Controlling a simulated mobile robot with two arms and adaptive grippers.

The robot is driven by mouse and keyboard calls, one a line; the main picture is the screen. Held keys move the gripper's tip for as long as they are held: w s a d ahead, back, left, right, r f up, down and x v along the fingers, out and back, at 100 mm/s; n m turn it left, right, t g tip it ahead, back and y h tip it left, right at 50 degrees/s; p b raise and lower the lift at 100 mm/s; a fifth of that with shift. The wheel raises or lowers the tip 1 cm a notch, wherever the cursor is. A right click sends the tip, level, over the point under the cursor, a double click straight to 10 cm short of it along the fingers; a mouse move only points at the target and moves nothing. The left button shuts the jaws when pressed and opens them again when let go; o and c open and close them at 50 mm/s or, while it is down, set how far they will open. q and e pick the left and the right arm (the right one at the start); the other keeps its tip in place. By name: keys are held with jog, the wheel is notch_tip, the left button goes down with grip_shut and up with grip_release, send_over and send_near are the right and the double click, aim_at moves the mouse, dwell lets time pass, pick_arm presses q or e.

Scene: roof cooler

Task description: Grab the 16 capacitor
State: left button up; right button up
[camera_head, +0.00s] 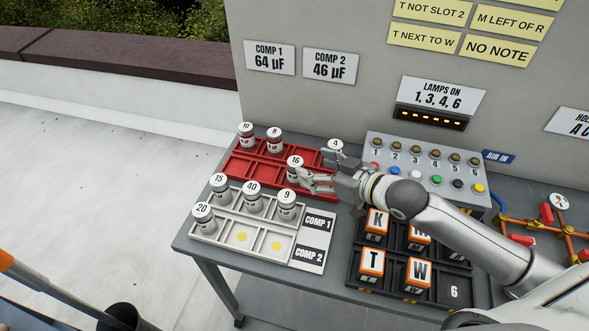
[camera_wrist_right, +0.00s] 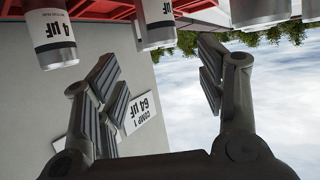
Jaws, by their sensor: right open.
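The 16 capacitor (camera_head: 294,172) is a small silver can with a white numbered top, standing upright in the red tray (camera_head: 240,166). My right gripper (camera_head: 312,172) comes in from the right. Its fingers are spread and empty, with the tips close to the right side of the 16 capacitor; I cannot tell if they touch it. In the right wrist view the open fingers (camera_wrist_right: 157,72) show with a silver can (camera_wrist_right: 156,24) ahead, between them; its number is not readable. My left gripper is not in view.
Capacitors 10 (camera_head: 246,134) and 8 (camera_head: 274,139) stand at the red tray's back; another (camera_head: 335,146) is behind my gripper. The grey tray (camera_head: 283,251) holds several capacitors. The letter-block tray (camera_head: 438,298) lies under my arm, and a button panel (camera_head: 425,150) behind it.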

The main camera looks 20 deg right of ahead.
aim_at(296, 162)
jog(key=x, duration=0.3)
jog(key=shift+w+f, duration=0.1)
jog(key=shift+w, duration=0.1)
jog(key=shift+w+f, duration=0.1)
jog(key=shift+w, duration=0.05)
jog(key=p+x, duration=0.1)
jog(key=x, duration=0.3)
jog(key=shift+a, duration=0.2)
jog(key=shift+w+a+f+p, duration=0.2)
jog(key=shift+w+f+p, duration=0.05)
jog(key=shift+f+p, duration=0.1)
jog(key=shift+s, duration=0.1)
jog(key=shift+r, duration=0.1)
jog(key=shift+c, duration=0.9)
jog(key=c, duration=0.9)
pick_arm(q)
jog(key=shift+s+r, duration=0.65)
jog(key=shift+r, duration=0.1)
pick_arm(e)
jog(key=shift+c, duration=0.6)
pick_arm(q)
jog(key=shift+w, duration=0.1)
pick_arm(e)
jog(key=shift+r, duration=0.1)
